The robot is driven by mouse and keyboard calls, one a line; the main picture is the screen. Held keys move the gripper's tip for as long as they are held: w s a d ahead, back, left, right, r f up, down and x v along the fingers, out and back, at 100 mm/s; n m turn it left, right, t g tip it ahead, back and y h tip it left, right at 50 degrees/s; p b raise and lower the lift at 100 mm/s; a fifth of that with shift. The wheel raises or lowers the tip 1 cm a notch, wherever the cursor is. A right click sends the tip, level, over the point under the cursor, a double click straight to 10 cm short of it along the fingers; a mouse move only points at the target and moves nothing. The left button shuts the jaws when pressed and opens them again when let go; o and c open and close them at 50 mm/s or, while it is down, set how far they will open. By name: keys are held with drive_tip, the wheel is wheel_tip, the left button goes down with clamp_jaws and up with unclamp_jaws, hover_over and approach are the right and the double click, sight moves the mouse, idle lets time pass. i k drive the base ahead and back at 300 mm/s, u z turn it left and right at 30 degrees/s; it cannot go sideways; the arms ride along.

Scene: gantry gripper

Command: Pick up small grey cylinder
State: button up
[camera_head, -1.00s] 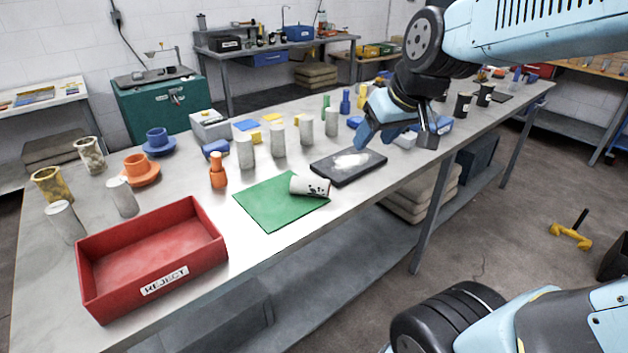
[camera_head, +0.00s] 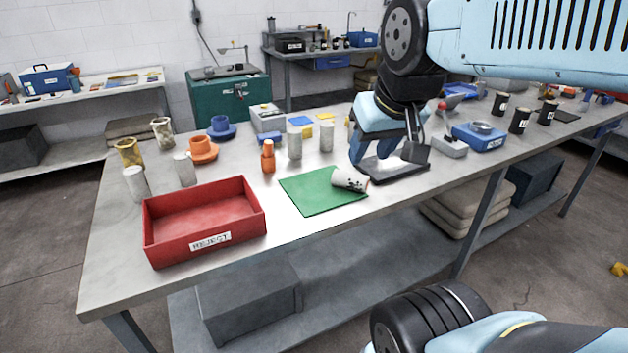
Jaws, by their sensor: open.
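Several plain grey cylinders stand upright on the workbench. One grey cylinder (camera_head: 294,144) and another grey cylinder (camera_head: 326,137) stand behind the green mat. A third grey cylinder (camera_head: 185,170) and one more grey cylinder (camera_head: 136,184) stand behind the red tray. I cannot tell which one is meant by small. A whitish cylinder with black specks (camera_head: 348,180) lies on its side on the green mat (camera_head: 308,193). My gripper (camera_head: 386,155) is open and empty, above or in front of the dark tablet-like plate (camera_head: 415,170), right of the standing cylinders. It hides part of the bench behind it.
The red REJECT tray (camera_head: 205,245) is at the front left. An orange peg (camera_head: 268,157), an orange flanged part (camera_head: 203,150) and a blue flanged part (camera_head: 221,128) stand behind. A blue scale-like box (camera_head: 479,136) and black cups are right of my gripper. Bare bench lies around the mat.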

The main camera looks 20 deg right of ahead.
sight(358, 183)
drive_tip(key=u, duration=0.55)
drive_tip(key=k, duration=1.4)
drive_tip(key=z, duration=1.25)
drive_tip(key=i, duration=1)
